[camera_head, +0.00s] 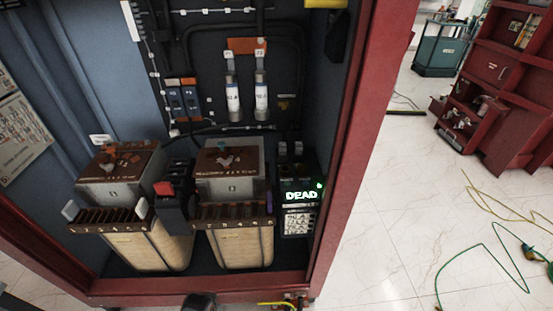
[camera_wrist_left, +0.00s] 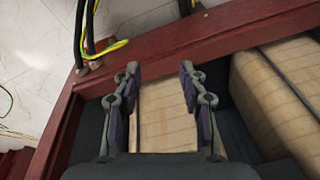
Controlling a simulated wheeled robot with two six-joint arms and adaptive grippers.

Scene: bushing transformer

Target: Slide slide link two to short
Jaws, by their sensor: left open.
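Two dark strips of slide links run along the fronts of the two transformers: the left strip (camera_head: 108,214) and the right strip (camera_head: 234,209). The marks are too small to tell which link is number two or where it sits. My left gripper (camera_wrist_left: 163,95) is open and empty in the left wrist view. A beige winding (camera_wrist_left: 166,118) shows between and beyond its dark fingers. I cannot make out any link between the fingers. I cannot pick out this gripper clearly in the head view. My right gripper is not in view.
A red cabinet frame (camera_head: 345,130) encloses the transformers; its sill (camera_wrist_left: 200,40) crosses the wrist view. A panel reading DEAD (camera_head: 301,196) stands right of them. A black block with a red part (camera_head: 164,188) stands between them. Cables (camera_wrist_left: 97,50) lie beyond the sill.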

